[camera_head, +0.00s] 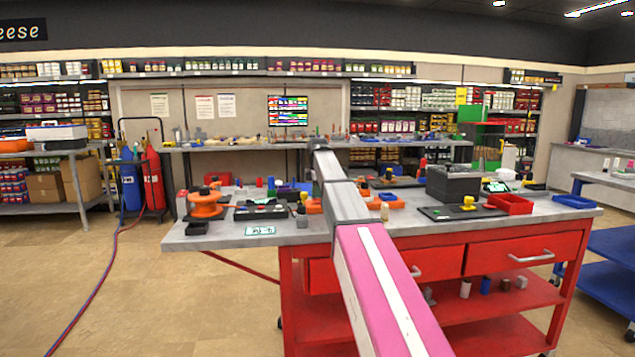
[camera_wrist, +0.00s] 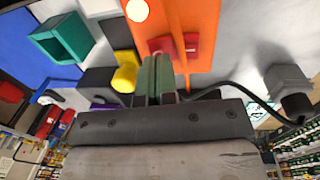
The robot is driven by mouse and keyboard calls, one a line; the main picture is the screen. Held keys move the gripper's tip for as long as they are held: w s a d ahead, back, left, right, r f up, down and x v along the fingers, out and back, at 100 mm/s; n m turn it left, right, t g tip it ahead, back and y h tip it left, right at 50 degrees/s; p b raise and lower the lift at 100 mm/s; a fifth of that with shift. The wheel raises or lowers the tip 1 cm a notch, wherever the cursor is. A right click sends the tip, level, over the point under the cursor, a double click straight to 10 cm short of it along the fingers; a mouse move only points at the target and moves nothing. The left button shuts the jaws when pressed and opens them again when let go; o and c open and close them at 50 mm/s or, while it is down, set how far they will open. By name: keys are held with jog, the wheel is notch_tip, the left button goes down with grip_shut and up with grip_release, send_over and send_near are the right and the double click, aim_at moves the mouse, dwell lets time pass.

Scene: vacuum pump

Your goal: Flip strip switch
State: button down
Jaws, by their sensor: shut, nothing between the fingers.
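An orange strip (camera_wrist: 203,18) fills the upper middle of the wrist view. A red switch (camera_wrist: 190,42) sits on its face. My gripper (camera_wrist: 156,58) is shut and empty, with its greenish fingertips close together at the switch. The fingertips overlap the lower edge of the red part in the picture; I cannot tell whether they touch it. In the head view my arm reaches over the workbench and hides the gripper and the switch.
In the wrist view a yellow knob (camera_wrist: 125,72) and a green tray (camera_wrist: 58,40) lie left of my fingers, and a black cable (camera_wrist: 255,97) curves right. In the head view the red workbench (camera_head: 290,238) also holds an orange reel (camera_head: 206,204), a dark box (camera_head: 455,184) and red bin (camera_head: 510,204).

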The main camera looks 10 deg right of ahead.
jog(key=shift+w+f, duration=0.1)
jog(key=shift+f, duration=0.5)
jog(key=shift+f, duration=0.2)
jog(key=shift+s+r, duration=0.25)
jog(key=shift+s, duration=0.5)
